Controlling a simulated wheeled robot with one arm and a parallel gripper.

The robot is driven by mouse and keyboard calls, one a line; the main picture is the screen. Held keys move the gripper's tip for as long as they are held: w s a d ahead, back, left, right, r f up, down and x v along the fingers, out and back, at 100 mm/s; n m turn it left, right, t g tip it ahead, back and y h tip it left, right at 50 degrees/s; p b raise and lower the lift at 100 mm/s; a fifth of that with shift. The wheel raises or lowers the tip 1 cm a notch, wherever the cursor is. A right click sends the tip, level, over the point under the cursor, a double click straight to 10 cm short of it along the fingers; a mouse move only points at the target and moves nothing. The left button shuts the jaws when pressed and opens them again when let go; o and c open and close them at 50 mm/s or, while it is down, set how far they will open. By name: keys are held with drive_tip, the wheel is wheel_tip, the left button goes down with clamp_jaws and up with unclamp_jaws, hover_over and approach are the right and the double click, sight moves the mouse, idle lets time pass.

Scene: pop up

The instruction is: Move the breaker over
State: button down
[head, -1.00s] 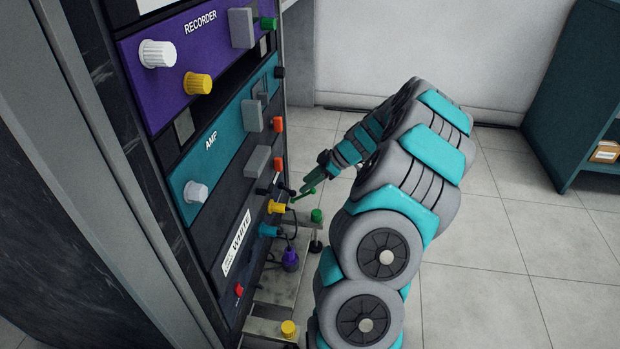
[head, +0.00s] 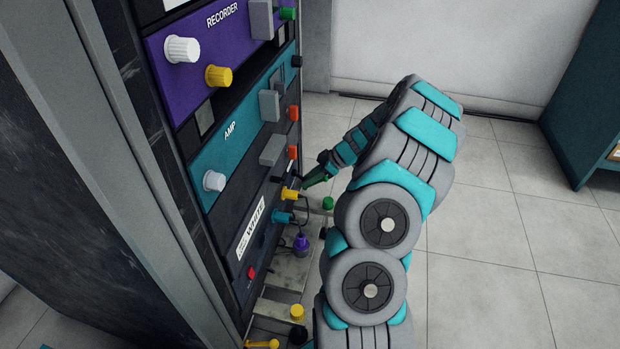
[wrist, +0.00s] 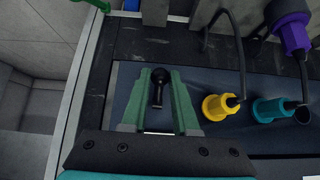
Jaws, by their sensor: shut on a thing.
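My gripper (head: 308,183) reaches in from the right to the lower right edge of the rack panel, beside a black lever (head: 284,179), which I take to be the breaker. In the wrist view, my green fingers (wrist: 158,76) stand on both sides of a black, round-ended lever (wrist: 158,90), and they are shut on it. The fingers partly hide the lever in the head view, so its exact setting is hard to tell.
A yellow plug (wrist: 220,106) and a teal plug (wrist: 272,108) with cables sit close beside my fingers. A purple plug (head: 301,243) hangs lower. The rack (head: 215,170) carries knobs and grey switches. Tiled floor (head: 490,250) is clear to the right.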

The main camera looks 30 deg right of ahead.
drive_tip(key=shift+s+d+r+b, duration=0.2)
drive_tip(key=shift+s+r+b, duration=0.1)
drive_tip(key=shift+r, duration=0.35)
drive_tip(key=shift+d+r+b, duration=0.15)
drive_tip(key=shift+r+b, duration=0.2)
drive_tip(key=shift+r, duration=0.35)
drive_tip(key=shift+s+r+b, duration=0.1)
drive_tip(key=shift+r+b, duration=0.25)
drive_tip(key=shift+r, duration=0.2)
